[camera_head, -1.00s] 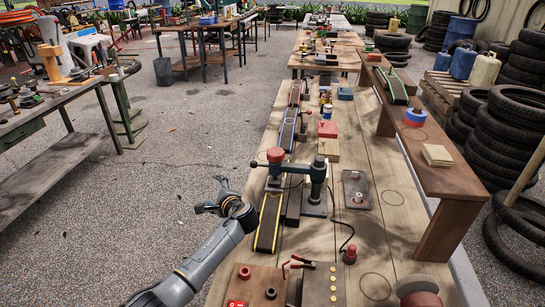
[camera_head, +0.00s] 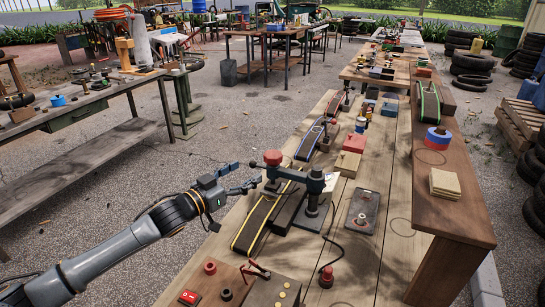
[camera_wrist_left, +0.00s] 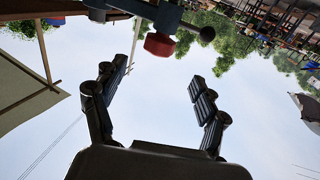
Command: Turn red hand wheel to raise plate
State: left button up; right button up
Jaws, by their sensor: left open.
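The red hand wheel (camera_head: 272,157) is a round red knob on a dark green clamp-like fixture (camera_head: 306,178) at the near end of the wooden bench. My left gripper (camera_head: 246,177) is open and empty, just left of and slightly below the wheel, apart from it. The left wrist view looks upward; the red wheel (camera_wrist_left: 160,44) shows at the top, beyond and between the spread fingers (camera_wrist_left: 163,80). A black ball knob (camera_wrist_left: 207,34) is beside it. I cannot make out clearly which part is the plate. My right gripper is not in view.
A belt strip with yellow edging (camera_head: 262,222) lies beside the fixture. A dark flat plate-like part (camera_head: 364,211) and a small red knob with a cable (camera_head: 326,277) lie to its right. Open gravel floor lies left of the bench.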

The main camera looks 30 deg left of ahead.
aim_at(268, 160)
pick_arm(q)
jog(key=p+x, duration=0.1)
jog(key=x, duration=0.9)
jog(key=shift+w+d+r, duration=0.1)
jog(key=shift+d, duration=0.05)
jog(key=shift+w+d, duration=0.15)
jog(key=shift+w, duration=0.5)
jog(key=c, duration=1.2)
jog(key=shift+o, duration=0.2)
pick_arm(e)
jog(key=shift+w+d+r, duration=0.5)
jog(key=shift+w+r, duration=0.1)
pick_arm(q)
jog(key=shift+d+y, duration=0.15)
jog(key=shift+y, duration=0.15)
